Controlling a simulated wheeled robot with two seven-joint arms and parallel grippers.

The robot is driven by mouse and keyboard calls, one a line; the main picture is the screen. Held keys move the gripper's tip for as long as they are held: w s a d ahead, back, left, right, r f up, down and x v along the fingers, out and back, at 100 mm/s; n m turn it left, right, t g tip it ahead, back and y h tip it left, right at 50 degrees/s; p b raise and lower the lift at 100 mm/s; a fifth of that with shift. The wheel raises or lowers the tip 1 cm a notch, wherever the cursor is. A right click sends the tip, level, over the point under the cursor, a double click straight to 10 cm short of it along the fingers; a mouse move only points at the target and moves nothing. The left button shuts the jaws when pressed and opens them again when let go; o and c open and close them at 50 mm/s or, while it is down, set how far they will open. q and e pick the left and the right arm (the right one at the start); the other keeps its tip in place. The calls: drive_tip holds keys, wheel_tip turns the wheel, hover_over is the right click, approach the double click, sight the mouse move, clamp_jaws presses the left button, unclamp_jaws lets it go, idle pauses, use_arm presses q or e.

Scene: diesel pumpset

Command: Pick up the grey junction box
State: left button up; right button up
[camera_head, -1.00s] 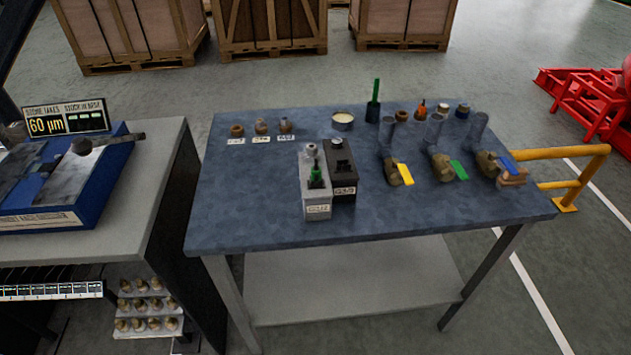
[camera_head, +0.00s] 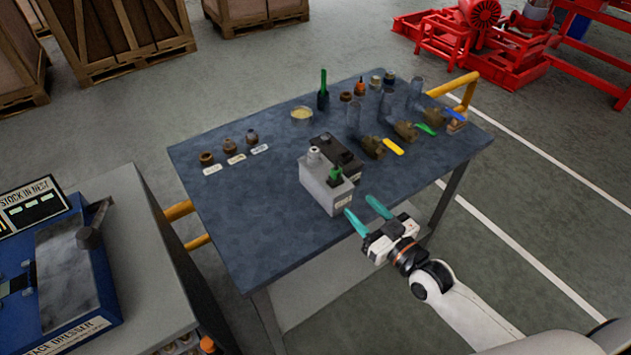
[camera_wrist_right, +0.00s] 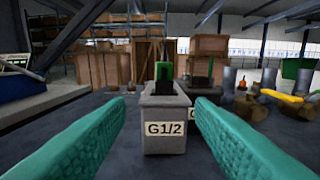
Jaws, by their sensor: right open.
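The grey junction box (camera_head: 325,187) stands on the dark blue table (camera_head: 250,235) near its front edge, with a green part and a pale fitting on top. In the right wrist view the grey box (camera_wrist_right: 166,128) carries a "G1/2" label and stands between the two teal fingers, farther ahead. My right gripper (camera_head: 362,212) is open and empty, just in front of the box at the table's front edge. A black box (camera_head: 338,155) stands close behind the grey one; in the wrist view it is partly hidden by the right finger. My left gripper is not in view.
Brass valves with yellow (camera_head: 393,147) and green (camera_head: 426,129) handles stand to the right. Small fittings with labels (camera_head: 236,158) sit at the back left. A round tin (camera_head: 301,114) is behind. The table's left front is clear.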

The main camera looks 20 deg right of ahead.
sight(339, 181)
drive_tip(key=x, duration=0.3)
drive_tip(key=p+x, duration=0.1)
drive_tip(key=x, duration=0.2)
drive_tip(key=shift+w+d+r, duration=0.15)
drive_tip(key=shift+d, duration=0.1)
drive_tip(key=shift+w+a, duration=0.25)
drive_tip(key=shift+w, duration=0.15)
drive_tip(key=p+x, duration=0.1)
drive_tip(key=x, duration=0.3)
drive_tip(key=shift+w+p, duration=0.2)
drive_tip(key=shift+p, duration=0.1)
drive_tip(key=shift+w+a, duration=0.1)
drive_tip(key=shift+w, duration=0.1)
clamp_jaws()
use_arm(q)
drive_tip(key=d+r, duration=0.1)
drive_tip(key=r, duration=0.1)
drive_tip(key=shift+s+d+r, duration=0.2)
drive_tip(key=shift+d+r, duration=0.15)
